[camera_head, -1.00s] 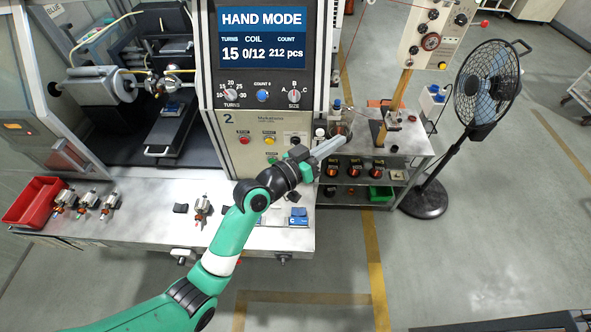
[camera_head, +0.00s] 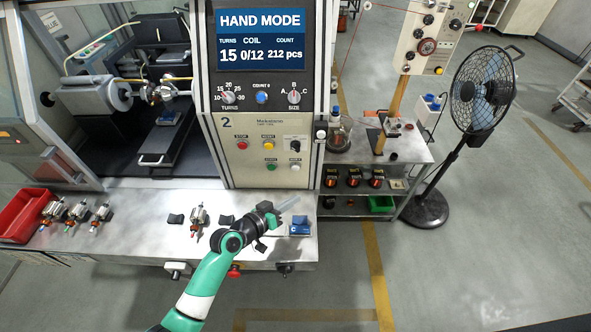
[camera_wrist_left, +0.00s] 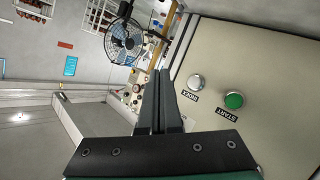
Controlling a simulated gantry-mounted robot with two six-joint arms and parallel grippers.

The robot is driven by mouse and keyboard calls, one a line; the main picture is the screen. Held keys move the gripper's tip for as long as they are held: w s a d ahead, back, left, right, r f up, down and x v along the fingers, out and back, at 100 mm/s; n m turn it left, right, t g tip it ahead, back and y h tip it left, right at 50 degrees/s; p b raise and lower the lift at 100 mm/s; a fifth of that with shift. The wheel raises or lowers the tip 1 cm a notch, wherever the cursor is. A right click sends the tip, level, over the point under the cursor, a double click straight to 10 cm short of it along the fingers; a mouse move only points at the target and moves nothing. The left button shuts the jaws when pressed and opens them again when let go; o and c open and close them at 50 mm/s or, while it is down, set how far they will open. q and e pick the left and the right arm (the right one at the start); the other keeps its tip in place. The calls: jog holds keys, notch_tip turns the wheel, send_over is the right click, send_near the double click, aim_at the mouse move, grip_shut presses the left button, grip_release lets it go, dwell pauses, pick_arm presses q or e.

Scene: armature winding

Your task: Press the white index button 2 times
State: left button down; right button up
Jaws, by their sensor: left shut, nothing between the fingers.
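The white index button (camera_head: 295,162) is at the lower right of the beige panel (camera_head: 237,170), right of the green start button (camera_head: 271,167). In the left wrist view the white index button (camera_wrist_left: 196,82) is right of my fingers, with the green start button (camera_wrist_left: 234,100) beyond it. My left gripper (camera_head: 297,198) is shut and empty, below and in front of the panel, over the worktop. In the left wrist view its fingers (camera_wrist_left: 161,72) point past the panel's side and are apart from the button. My right gripper is in neither view.
Above the button are a black selector (camera_head: 295,146), a yellow button (camera_head: 268,145) and a red stop button (camera_head: 242,145). The screen (camera_head: 260,38) reads HAND MODE, coil 0/12. The worktop (camera_head: 140,220) holds several armatures, a red bin (camera_head: 22,215) and a blue block (camera_head: 300,225).

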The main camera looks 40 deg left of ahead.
aim_at(295, 168)
pick_arm(q)
jog(key=w+a+b, duration=0.6)
jog(key=shift+w, duration=0.25)
jog(key=shift+b, duration=0.35)
dwell(1.7)
jog(key=shift+w+a+b, duration=0.3)
jog(key=shift+b, duration=0.05)
